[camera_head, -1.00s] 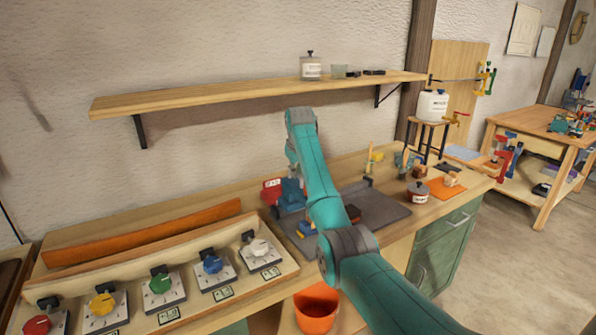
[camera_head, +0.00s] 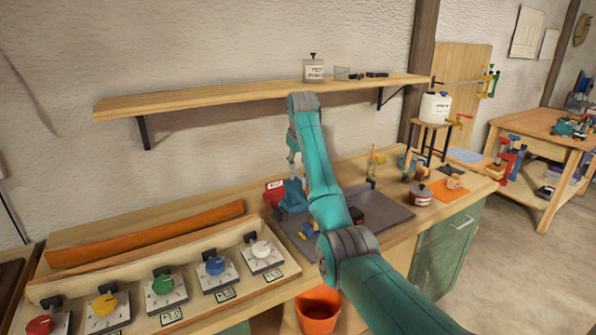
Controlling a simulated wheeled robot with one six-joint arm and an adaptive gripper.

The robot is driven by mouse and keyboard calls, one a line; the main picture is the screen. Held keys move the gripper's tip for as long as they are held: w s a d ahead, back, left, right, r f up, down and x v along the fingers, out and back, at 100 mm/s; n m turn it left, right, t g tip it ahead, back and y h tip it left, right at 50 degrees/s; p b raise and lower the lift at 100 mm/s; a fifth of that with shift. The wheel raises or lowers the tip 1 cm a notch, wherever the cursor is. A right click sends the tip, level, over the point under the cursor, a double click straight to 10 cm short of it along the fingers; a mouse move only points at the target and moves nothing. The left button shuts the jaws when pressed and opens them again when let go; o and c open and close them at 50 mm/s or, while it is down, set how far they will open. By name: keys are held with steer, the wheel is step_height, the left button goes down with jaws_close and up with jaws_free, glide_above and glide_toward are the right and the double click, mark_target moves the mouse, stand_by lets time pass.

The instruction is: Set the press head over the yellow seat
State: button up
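A blue press-like device (camera_head: 293,196) stands on the dark grey mat, partly hidden by my arm. I cannot make out which part of it is the press head. A small blue and yellow piece (camera_head: 309,231) lies on the mat in front of it; whether its yellow part is the yellow seat is unclear. My teal arm reaches across the bench, and my gripper (camera_head: 292,156) points down above the blue device, apart from it. The gripper is small and partly hidden by the arm, so its fingers are unclear.
A panel (camera_head: 180,285) with several coloured knobs, one yellow (camera_head: 105,304), lies at left before an orange strip (camera_head: 150,232). A wooden shelf (camera_head: 220,97) overhangs the bench. An orange bucket (camera_head: 318,308) is below.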

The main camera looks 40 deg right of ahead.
steer(key=v, duration=0.6)
steer(key=shift+a, duration=0.15)
stand_by(0.3)
